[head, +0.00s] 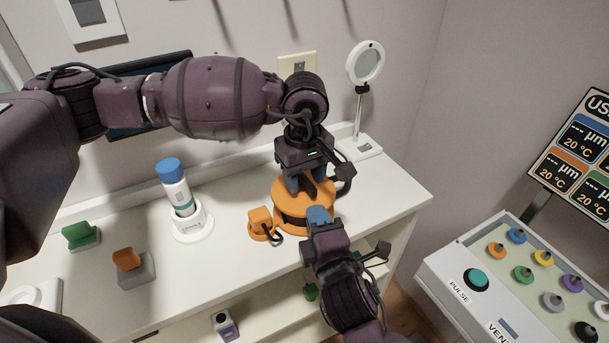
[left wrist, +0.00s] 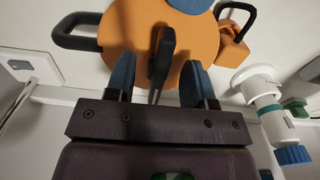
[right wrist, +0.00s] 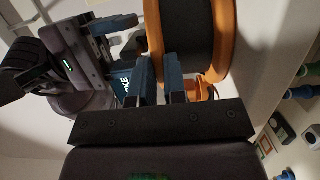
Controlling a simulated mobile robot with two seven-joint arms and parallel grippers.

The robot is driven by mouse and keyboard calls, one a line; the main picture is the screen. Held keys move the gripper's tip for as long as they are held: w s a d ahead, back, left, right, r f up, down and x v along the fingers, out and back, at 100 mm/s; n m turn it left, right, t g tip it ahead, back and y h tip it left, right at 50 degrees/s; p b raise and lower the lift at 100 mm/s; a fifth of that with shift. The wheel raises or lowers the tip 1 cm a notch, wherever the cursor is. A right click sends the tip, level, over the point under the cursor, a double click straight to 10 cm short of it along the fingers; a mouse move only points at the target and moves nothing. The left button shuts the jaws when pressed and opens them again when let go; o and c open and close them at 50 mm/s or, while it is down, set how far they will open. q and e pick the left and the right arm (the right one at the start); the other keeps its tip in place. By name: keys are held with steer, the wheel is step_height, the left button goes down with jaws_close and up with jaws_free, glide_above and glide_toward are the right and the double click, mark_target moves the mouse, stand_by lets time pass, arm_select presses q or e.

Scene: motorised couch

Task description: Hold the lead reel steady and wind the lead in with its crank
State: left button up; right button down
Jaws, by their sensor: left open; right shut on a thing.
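The orange lead reel (head: 290,192) stands on the white worktop near its right end, with a black loop handle (left wrist: 75,35) on its side. Its dark crank (left wrist: 163,55) rises from the top flange. My left gripper (head: 308,184) is above the reel, pointing down. Its blue fingers are open, one on each side of the crank, with gaps showing in the left wrist view. My right gripper (head: 320,214) is at the reel's near side. It is shut on the reel's edge; the right wrist view shows the orange flange (right wrist: 154,35) running between its fingertips. The gripped part is mostly hidden.
A small orange block (head: 260,219) with a dark loop sits just left of the reel. Further left are a white bottle (head: 175,190) in a stand and orange and green blocks. A lamp (head: 364,75) stands behind. A button panel (head: 520,275) is at right.

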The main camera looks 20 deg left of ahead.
mark_target(305, 177)
arm_select(q)
step_height(305, 177, up, 12)
arm_select(e)
steer(key=shift+f, duration=0.15)
stand_by(0.3)
steer(key=c, duration=1.1)
jaws_free()
